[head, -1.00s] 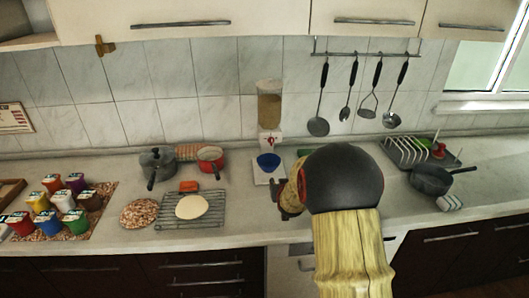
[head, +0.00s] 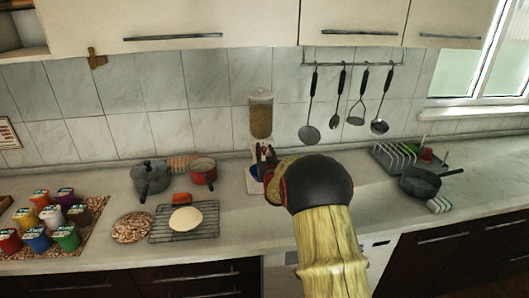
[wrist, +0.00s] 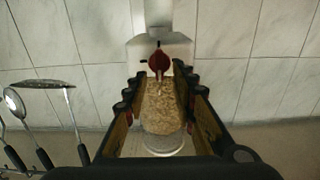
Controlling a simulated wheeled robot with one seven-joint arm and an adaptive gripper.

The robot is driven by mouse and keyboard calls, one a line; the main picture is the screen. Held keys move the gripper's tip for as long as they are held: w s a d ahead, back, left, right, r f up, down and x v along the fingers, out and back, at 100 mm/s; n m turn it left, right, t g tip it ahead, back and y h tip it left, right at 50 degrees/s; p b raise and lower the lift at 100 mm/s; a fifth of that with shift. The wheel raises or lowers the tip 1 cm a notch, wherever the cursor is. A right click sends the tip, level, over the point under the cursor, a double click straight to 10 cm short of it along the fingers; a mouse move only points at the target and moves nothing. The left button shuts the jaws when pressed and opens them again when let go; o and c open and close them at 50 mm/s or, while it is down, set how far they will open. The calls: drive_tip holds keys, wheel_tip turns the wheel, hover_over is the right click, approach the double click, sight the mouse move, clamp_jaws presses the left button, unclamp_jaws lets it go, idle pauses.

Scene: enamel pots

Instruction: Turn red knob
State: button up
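The red knob (wrist: 157,62) shows in the wrist view on the front of a dispenser, whose clear container of grain (wrist: 162,108) lies below it in that picture. In the head view the container (head: 260,117) hangs on the tiled wall, and the knob area is largely covered by my arm and gripper. My gripper (wrist: 158,72) is open, with one finger on each side of the knob in the wrist view. I see gaps between the fingers and the knob. Contact cannot be made out.
A red pot (head: 203,172), a grey pot (head: 149,179) and a wire rack (head: 160,230) stand to the left. Utensils (head: 357,105) hang to the right, above a dish rack (head: 391,155).

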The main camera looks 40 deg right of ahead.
drive_tip(key=shift+w+d, duration=0.15)
drive_tip(key=shift+w, duration=0.1)
drive_tip(key=shift+c, duration=0.4)
clamp_jaws()
